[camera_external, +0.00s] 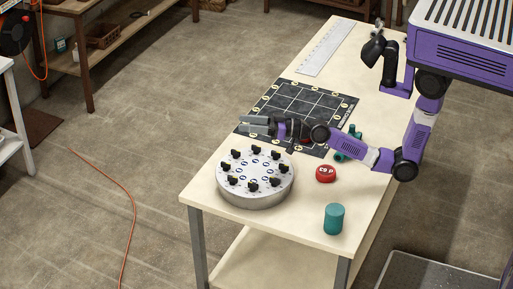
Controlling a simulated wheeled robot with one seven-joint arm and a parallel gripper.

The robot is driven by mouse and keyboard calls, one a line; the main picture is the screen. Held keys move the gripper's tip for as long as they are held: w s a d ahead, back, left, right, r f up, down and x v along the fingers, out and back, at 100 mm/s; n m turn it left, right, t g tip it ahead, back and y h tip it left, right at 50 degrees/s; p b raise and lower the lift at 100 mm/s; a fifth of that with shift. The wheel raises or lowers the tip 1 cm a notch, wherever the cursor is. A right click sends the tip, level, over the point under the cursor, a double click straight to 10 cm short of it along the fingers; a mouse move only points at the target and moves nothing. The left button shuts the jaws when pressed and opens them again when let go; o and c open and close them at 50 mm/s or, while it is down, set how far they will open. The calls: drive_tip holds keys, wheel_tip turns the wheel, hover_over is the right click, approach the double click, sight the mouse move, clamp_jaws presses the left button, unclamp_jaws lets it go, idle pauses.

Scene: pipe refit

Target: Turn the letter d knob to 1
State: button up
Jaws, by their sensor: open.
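A round grey-white dial box (255,195) stands on the near end of the wooden table. Several black knobs (275,182) form a ring on its top, with blue marks inside the ring. The letters and numbers are too small to read, so I cannot tell which knob is letter d or where it points. My gripper (254,125) is open and empty. It is beyond the dial box in the picture, over the dark grid mat, with its fingers toward the left, and it appears apart from the knobs.
The dark grid mat (310,103) lies behind the box, with a ruler (327,47) farther back. A red round piece (326,174), a teal cylinder (334,218) and a green fitting (353,131) stand to the right. The table's near-left corner (190,197) is bare.

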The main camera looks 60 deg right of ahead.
drive_tip(key=w+a+r+n+g+y+b, duration=0.1)
drive_tip(key=w+a+n+g+y+b, duration=0.3)
drive_tip(key=w+a, duration=0.4)
drive_tip(key=n+g+h+b, duration=0.3)
drive_tip(key=n+g+h, duration=0.5)
drive_tip(key=n+g, duration=0.45)
approach(226, 166)
drive_tip(key=w+m+g, duration=0.1)
drive_tip(key=m, duration=0.1)
drive_tip(key=shift+n, duration=0.25)
drive_tip(key=x, duration=0.7)
drive_tip(key=shift+w+f, duration=0.15)
drive_tip(key=shift+f, duration=0.25)
drive_tip(key=shift+c, duration=0.2)
clamp_jaws()
